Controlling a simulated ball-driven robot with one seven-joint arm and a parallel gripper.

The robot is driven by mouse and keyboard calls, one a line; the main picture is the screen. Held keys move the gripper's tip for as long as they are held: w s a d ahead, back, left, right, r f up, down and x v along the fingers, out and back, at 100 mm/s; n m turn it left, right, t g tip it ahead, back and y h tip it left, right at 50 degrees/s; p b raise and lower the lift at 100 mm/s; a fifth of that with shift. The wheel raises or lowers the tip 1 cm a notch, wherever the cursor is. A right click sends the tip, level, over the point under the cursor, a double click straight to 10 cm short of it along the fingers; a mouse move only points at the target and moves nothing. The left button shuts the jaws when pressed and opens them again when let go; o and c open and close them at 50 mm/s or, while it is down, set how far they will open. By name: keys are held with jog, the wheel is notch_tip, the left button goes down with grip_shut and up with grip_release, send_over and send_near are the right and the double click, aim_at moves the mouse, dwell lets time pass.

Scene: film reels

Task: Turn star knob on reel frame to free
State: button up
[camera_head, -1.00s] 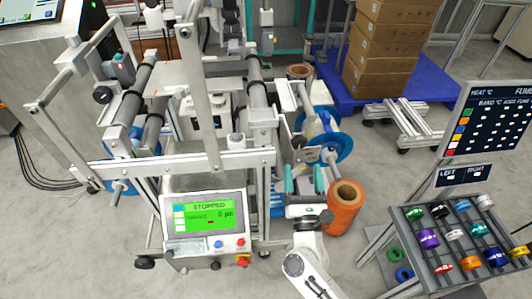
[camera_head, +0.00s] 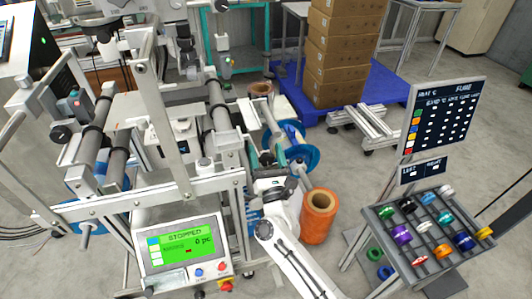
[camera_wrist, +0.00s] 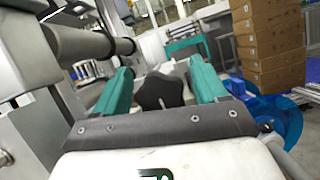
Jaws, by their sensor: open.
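In the wrist view, a black star knob (camera_wrist: 160,91) stands upright between the two teal fingers of my gripper (camera_wrist: 161,68). The fingers are open, one on each side of the knob, with visible gaps. The dark gripper plate hides the knob's lower part. In the head view, my gripper (camera_head: 268,160) is at the right side of the reel frame (camera_head: 235,185), close to the blue reel (camera_head: 300,158). The knob cannot be made out there.
An orange roll (camera_head: 318,222) stands just right of my arm. The machine's panel (camera_head: 185,250) reads STOPPED. A rack of coloured rings (camera_head: 425,228) is at the right. Stacked boxes (camera_head: 345,50) stand on a blue pallet (camera_head: 290,85) behind.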

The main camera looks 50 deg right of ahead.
jog(key=shift+c, duration=0.2)
jog(key=c, duration=0.9)
jog(key=n+b, duration=0.1)
jog(key=n+t+y+b, duration=0.1)
jog(key=n, duration=0.1)
jog(key=shift+f+b, duration=0.3)
jog(key=shift+c, duration=0.2)
jog(key=n, duration=0.1)
jog(key=n+y, duration=0.1)
jog(key=n+t+y+b, duration=0.1)
jog(key=n, duration=0.1)
jog(key=shift+w+a+r, duration=0.1)
jog(key=shift+a+r, duration=0.05)
jog(key=shift+r, duration=0.1)
jog(key=o, duration=1)
jog(key=b+v, duration=0.1)
jog(key=v, duration=0.9)
jog(key=shift+s+a+f+b, duration=0.1)
jog(key=shift+s+b, duration=0.2)
jog(key=shift+s, duration=0.1)
